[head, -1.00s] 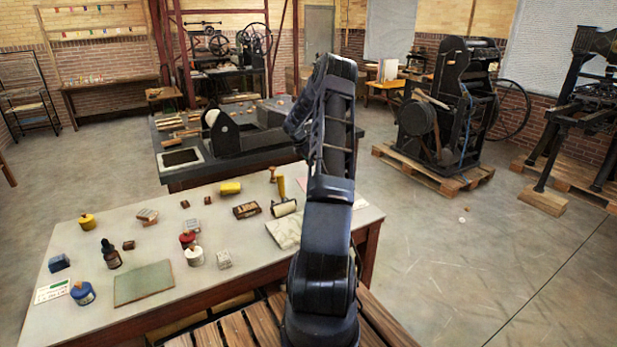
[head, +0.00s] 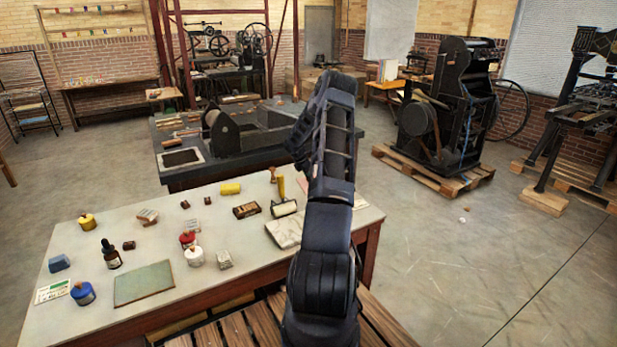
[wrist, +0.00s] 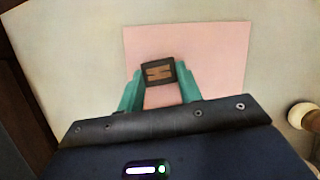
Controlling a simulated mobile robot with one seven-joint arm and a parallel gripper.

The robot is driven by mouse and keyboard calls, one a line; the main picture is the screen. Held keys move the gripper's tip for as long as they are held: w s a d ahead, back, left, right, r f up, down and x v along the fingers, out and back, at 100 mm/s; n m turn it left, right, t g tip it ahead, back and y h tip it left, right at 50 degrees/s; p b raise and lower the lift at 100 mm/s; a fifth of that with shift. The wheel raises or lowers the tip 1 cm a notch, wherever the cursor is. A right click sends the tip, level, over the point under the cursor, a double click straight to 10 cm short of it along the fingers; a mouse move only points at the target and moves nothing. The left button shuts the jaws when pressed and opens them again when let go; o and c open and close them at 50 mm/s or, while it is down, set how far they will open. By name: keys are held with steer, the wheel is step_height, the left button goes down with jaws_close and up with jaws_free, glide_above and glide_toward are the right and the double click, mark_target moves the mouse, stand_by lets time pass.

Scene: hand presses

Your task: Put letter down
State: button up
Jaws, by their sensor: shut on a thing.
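A small dark letter block (wrist: 159,73) with a tan letter on its face shows in the wrist view. The teal fingers of my gripper (wrist: 160,88) are shut on it from both sides. The block is over the pink sheet (wrist: 205,50), towards its left part; I cannot tell whether it touches the sheet. In the head view my arm hides the gripper, the block and most of the pink sheet (head: 305,184).
A round, pale wooden knob (wrist: 302,115) stands right of the pink sheet in the wrist view.

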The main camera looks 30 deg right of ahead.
steer(key=o, duration=1)
steer(key=shift+f, duration=0.15)
steer(key=shift+c, duration=0.2)
steer(key=s+a+r+m, duration=0.1)
steer(key=s+a+r, duration=0.1)
steer(key=a+r, duration=0.5)
steer(key=s+a+r+m, duration=0.2)
steer(key=s+a+r, duration=0.15)
steer(key=r, duration=0.75)
steer(key=s+a+r+m, duration=0.1)
steer(key=s+a+r, duration=0.1)
steer(key=a+r, duration=0.5)
steer(key=s+a+r+m+t, duration=0.2)
steer(key=s+a+r+m, duration=0.2)
steer(key=s+a+r, duration=0.65)
steer(key=s+a+r+m+t+y, duration=0.1)
steer(key=s+a+m, duration=0.2)
steer(key=s, duration=0.8)
steer(key=s+a+r+m+y, duration=0.1)
steer(key=s+a, duration=0.4)
steer(key=s, duration=0.5)
steer(key=s+a+r+m+t+y, duration=0.1)
steer(key=s+a+m, duration=0.3)
steer(key=s, duration=0.7)
steer(key=shift+s+m+t+y, duration=0.35)
steer(key=shift+m+y, duration=0.45)
steer(key=shift+m, duration=0.2)
